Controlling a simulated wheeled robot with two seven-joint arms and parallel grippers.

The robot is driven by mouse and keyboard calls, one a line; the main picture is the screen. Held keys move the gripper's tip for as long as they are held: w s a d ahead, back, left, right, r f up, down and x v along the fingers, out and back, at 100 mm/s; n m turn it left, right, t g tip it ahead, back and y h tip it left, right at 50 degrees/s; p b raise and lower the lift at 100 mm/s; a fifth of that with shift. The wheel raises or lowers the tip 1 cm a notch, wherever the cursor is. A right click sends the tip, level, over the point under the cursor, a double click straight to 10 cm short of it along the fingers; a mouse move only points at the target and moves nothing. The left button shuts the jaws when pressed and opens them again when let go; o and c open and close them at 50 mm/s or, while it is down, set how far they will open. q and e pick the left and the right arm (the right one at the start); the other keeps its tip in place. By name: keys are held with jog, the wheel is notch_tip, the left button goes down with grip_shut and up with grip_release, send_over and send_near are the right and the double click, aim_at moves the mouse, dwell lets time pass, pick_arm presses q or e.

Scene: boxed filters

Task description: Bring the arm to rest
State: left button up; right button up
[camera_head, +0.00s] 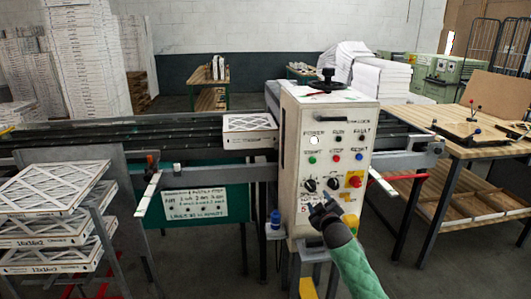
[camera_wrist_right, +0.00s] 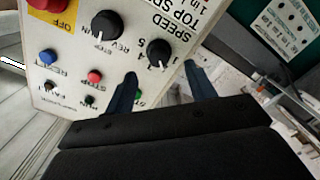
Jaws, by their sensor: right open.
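My right gripper (camera_head: 322,206) is in front of the lower part of the beige control box (camera_head: 290,130) in the head view. Its arm, in a green sleeve, comes in from the bottom right. In the right wrist view the two dark fingers of the right gripper (camera_wrist_right: 160,85) stand apart with nothing between them. The box's panel, with a black speed knob (camera_wrist_right: 158,52), a second black knob (camera_wrist_right: 106,25) and several buttons, lies just beyond the fingers. I cannot tell whether a finger touches the panel. My left gripper is not in view.
A boxed filter (camera_head: 249,123) lies on the conveyor (camera_head: 100,133) left of the control box. Filters (camera_head: 55,190) are stacked on a rack at the left. A wooden workbench (camera_head: 465,140) stands at the right. A blue bottle (camera_head: 275,219) stands beside the box.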

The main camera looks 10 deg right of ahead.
jog(key=s+a+f+m+g, duration=0.1)
jog(key=s+f+m+g, duration=0.15)
jog(key=s+f, duration=0.7)
jog(key=s+a+f+m+g, duration=0.2)
jog(key=s+f+g, duration=0.2)
jog(key=f, duration=1)
jog(key=s+a+f+m+g, duration=0.15)
jog(key=s+f+g, duration=0.35)
jog(key=f, duration=0.6)
jog(key=s+a+f+g, duration=0.1)
jog(key=s+a+f, duration=0.1)
jog(key=s+f, duration=0.5)
jog(key=s+a+f+g, duration=0.2)
jog(key=s+f, duration=0.5)
jog(key=s, duration=1.3)
jog(key=s+a+f+g, duration=0.2)
jog(key=s+f, duration=0.6)
jog(key=s, duration=0.5)
jog(key=shift+s+a+m, duration=0.15)
jog(key=shift+s+m, duration=0.1)
jog(key=shift+m, duration=0.15)
jog(key=shift+r, duration=0.1)
